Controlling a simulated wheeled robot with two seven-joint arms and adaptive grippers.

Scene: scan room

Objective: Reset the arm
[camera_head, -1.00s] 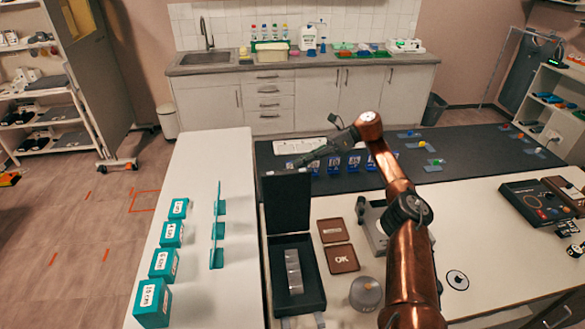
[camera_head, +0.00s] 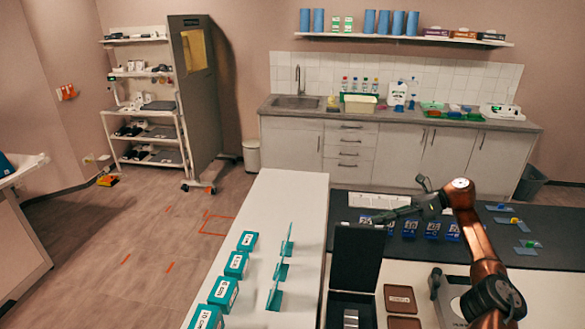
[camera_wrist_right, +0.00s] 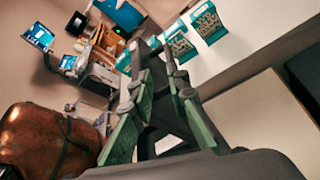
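My right arm comes in from the lower right of the head view in shiny copper, with a dark wrist. Its gripper (camera_head: 382,216) points left, above the far counter area just behind the black open box (camera_head: 355,256). In the right wrist view the two fingers with green pads (camera_wrist_right: 152,62) stand apart with nothing between them. The gripper is open and empty. My left arm and left gripper are not in the head view.
A white table (camera_head: 285,200) at the centre carries several teal labelled boxes (camera_head: 236,264) and a teal rack (camera_head: 281,270). Right of it, brown trays (camera_head: 400,299), blue blocks (camera_head: 409,229) and a dark mat (camera_head: 540,258) lie near my arm. Open floor lies left.

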